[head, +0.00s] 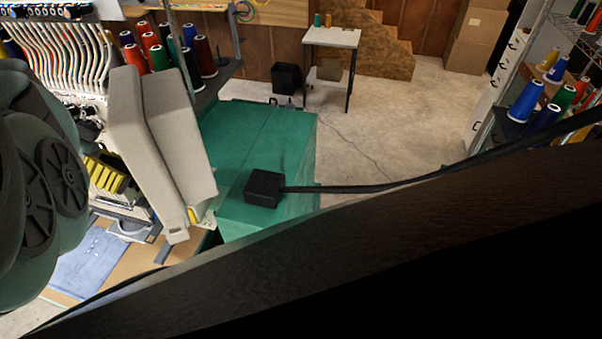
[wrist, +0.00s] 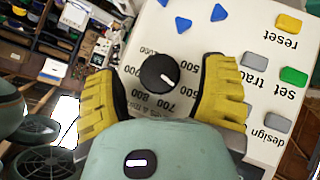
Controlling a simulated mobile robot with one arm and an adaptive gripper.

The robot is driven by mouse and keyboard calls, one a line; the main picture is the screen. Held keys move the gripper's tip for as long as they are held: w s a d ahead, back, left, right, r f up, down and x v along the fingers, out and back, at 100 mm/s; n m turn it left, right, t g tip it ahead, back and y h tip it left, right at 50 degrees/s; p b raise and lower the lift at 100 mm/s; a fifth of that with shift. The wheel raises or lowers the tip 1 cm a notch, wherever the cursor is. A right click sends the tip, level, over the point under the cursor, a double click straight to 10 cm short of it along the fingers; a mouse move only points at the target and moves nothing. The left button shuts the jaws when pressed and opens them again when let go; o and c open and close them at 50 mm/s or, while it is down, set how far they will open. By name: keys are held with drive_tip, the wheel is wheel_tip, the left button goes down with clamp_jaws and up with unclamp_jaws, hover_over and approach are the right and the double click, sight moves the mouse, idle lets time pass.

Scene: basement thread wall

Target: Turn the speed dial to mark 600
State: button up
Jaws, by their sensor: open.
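The speed dial (wrist: 160,74) is a round black knob with a white pointer line, on a pale control panel (wrist: 150,30) in the wrist view. Printed numbers, upside down here, run around it. The mark 600 (wrist: 188,92) lies at its lower right. The pointer slants toward the lower right, roughly toward that side; its exact mark is hard to read. My gripper (wrist: 164,72) is open, its yellow ribbed fingers on either side of the dial, with a visible gap to each. In the head view the panel housing (head: 150,140) shows, its dial hidden.
Colored buttons, including a green one (wrist: 293,76), sit right of the dial, and blue triangular ones above. Thread spools (head: 205,55) stand behind the panel housing in the head view. A green cabinet (head: 265,140) stands to its right, with open concrete floor beyond.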

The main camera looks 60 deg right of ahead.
drive_tip(key=p, duration=0.2)
drive_tip(key=m+t+p, duration=0.1)
drive_tip(key=p, duration=0.1)
drive_tip(key=shift+s+r+t+h, duration=0.1)
drive_tip(key=shift+s+t+h, duration=0.05)
drive_tip(key=shift+t+h, duration=0.15)
drive_tip(key=shift+m+t, duration=0.3)
drive_tip(key=shift+a, duration=0.1)
drive_tip(key=shift+s+m+t+h, duration=0.1)
drive_tip(key=shift+m+t+h, duration=0.2)
drive_tip(key=shift+t+h, duration=0.3)
